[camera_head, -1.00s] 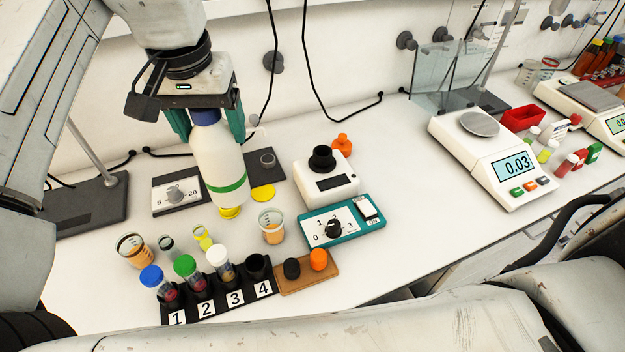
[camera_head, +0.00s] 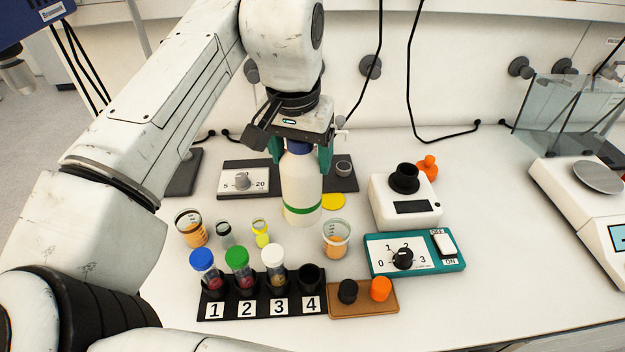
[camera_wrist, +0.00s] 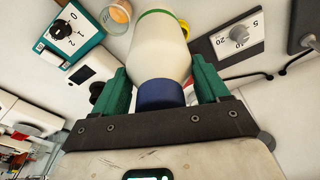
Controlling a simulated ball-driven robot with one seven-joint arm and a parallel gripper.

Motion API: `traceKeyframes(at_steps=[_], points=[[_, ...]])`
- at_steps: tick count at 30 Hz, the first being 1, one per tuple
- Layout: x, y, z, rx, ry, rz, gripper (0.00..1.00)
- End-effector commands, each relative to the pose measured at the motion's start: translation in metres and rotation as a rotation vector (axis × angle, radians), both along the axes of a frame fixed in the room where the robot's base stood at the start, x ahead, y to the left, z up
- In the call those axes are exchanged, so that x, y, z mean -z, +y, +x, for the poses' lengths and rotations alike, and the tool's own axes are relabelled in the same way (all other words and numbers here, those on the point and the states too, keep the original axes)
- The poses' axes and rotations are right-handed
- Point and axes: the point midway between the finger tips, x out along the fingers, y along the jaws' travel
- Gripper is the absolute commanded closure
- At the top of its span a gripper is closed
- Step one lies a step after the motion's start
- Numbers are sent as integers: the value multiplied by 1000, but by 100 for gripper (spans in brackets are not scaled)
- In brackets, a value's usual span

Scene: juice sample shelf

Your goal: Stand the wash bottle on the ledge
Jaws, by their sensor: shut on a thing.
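The wash bottle (camera_head: 301,187) is white with a green band near its base and a blue cap. My gripper (camera_head: 307,158) is shut on it near the cap, its teal fingers on either side. The bottle hangs upright over the bench; I cannot tell whether its base touches. In the wrist view the bottle (camera_wrist: 160,50) points away between the two teal fingers (camera_wrist: 163,88). The ledge cannot be made out for certain; a white shelf edge (camera_head: 420,8) runs along the top of the back wall.
A numbered black rack (camera_head: 262,305) with capped tubes stands in front, beside a brown block (camera_head: 362,300). Small beakers, including one (camera_head: 336,238) right of the bottle, stand close by. A white device (camera_head: 404,205), a teal control box (camera_head: 415,252) and a balance (camera_head: 580,205) are to the right.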

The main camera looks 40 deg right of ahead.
Motion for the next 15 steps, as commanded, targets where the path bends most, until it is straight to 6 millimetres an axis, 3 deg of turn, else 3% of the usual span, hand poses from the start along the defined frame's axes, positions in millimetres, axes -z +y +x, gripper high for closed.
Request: traceKeyframes(at_steps=[15], points=[[53, 0, 0, 1, -1, -2, 99]])
